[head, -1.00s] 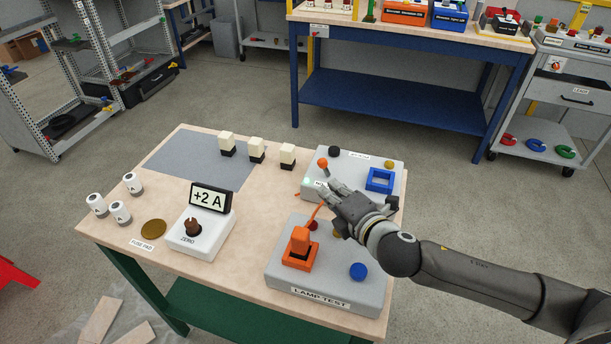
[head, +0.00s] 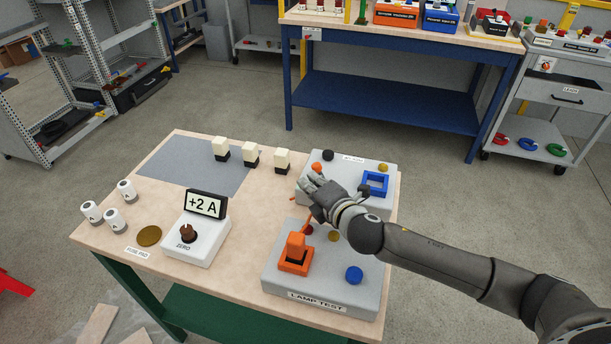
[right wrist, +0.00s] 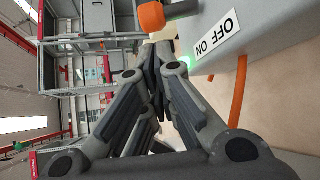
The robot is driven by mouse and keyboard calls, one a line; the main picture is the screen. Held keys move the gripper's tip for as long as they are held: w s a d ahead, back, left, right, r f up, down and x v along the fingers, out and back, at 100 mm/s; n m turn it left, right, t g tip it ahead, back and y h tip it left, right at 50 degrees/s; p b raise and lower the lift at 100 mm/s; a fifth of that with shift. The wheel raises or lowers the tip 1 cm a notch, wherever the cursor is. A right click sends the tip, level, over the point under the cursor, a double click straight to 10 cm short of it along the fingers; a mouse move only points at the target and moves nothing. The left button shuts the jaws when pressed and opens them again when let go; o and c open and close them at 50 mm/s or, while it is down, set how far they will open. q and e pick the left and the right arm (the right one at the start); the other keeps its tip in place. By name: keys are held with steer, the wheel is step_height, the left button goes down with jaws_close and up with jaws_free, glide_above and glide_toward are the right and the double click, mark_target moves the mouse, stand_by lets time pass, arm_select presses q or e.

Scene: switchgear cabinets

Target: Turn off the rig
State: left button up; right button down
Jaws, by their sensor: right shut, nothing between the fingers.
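The rig is a grey box (head: 391,193) at the back right of the wooden table. On it stands a switch with an orange knob (head: 316,167), which shows large at the top of the right wrist view (right wrist: 150,16). An "OFF ON" label (right wrist: 215,35) is beside it, and a green lamp (right wrist: 186,62) glows near the label. My right gripper (head: 308,181) is shut and empty, just in front of the knob; in the right wrist view its fingertips (right wrist: 157,50) are below the knob. Contact cannot be told. In the head view the hand hides the label and lamp. My left gripper is not in view.
A lamp test box (head: 335,297) with an orange plug (head: 296,255) and blue button (head: 354,275) stands in front, below my right arm. An orange cable (right wrist: 238,92) hangs near the hand.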

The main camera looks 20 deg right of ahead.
steer(key=shift+x, duration=1.5)
